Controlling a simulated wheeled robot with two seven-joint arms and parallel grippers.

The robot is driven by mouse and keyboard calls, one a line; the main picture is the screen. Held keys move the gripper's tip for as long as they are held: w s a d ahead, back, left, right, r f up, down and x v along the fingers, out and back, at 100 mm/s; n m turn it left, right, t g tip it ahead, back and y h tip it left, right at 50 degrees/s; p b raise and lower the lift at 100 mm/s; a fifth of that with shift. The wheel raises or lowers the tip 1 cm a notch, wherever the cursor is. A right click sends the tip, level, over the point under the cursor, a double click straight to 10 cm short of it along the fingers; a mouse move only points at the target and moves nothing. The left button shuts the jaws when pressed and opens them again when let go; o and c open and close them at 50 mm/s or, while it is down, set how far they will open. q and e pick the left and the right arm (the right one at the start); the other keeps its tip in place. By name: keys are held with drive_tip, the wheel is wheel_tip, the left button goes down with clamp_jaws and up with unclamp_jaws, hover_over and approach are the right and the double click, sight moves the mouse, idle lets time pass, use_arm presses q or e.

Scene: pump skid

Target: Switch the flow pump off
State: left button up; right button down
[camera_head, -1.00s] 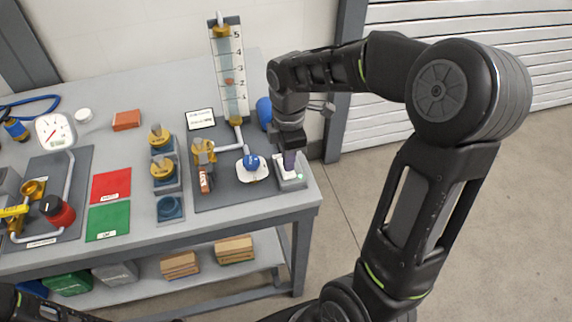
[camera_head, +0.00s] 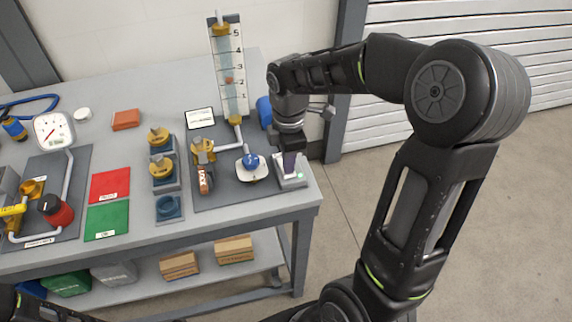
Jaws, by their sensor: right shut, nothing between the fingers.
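The flow pump's switch box (camera_head: 291,178) is a small grey block at the right end of the bench, with a lit green lamp on its front right corner. My right gripper (camera_head: 290,172) is shut and empty, pointing down right over the box. Its fingertips hide most of the box top and the switch, so I cannot tell the switch position or whether they touch. The blue pump knob (camera_head: 250,161) sits on a white round base just left of the box. Part of my left arm shows at the bottom left, but its gripper does not.
A flow tube with a scale (camera_head: 229,75) stands behind the knob. Brass valves (camera_head: 203,153) stand to the left. The floor right of the bench is clear.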

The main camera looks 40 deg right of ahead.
drive_tip(key=shift+f+b, duration=0.3)
drive_tip(key=shift+f, duration=0.2)
drive_tip(key=shift+r+p, duration=2.85)
drive_tip(key=shift+r, duration=0.7)
